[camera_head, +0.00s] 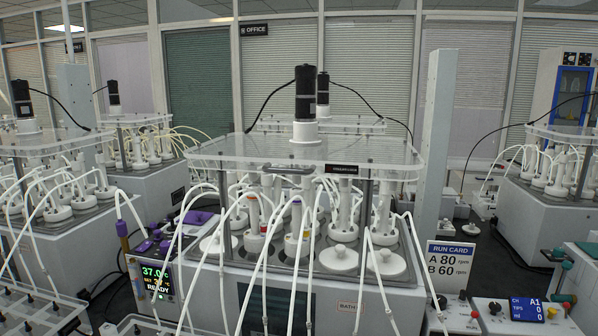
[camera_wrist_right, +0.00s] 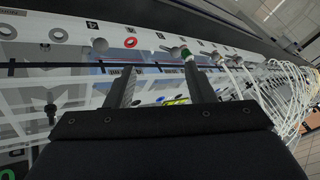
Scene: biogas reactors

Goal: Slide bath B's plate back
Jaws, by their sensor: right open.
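The central bath (camera_head: 395,300) carries a clear plate (camera_head: 235,148) on posts above its bottles. A dark handle (camera_head: 289,170) sits at the plate's front edge, beside a small dark label (camera_head: 342,169). A black motor (camera_head: 305,92) on a white base stands on the plate. The bath's front label is partly hidden by tubes, so I cannot read its letter. My right gripper (camera_wrist_right: 157,70) shows only in the right wrist view, its two fingers apart. Nothing is clearly held between them. My left gripper is not in view.
White bottles (camera_head: 340,258) and hanging tubes crowd the central bath. Similar baths stand left and right. A grey column (camera_head: 434,140) rises just right of the plate. A run card (camera_head: 448,267) and control box (camera_head: 520,315) are at right. The wrist view shows a pale panel with a red ring (camera_wrist_right: 130,43).

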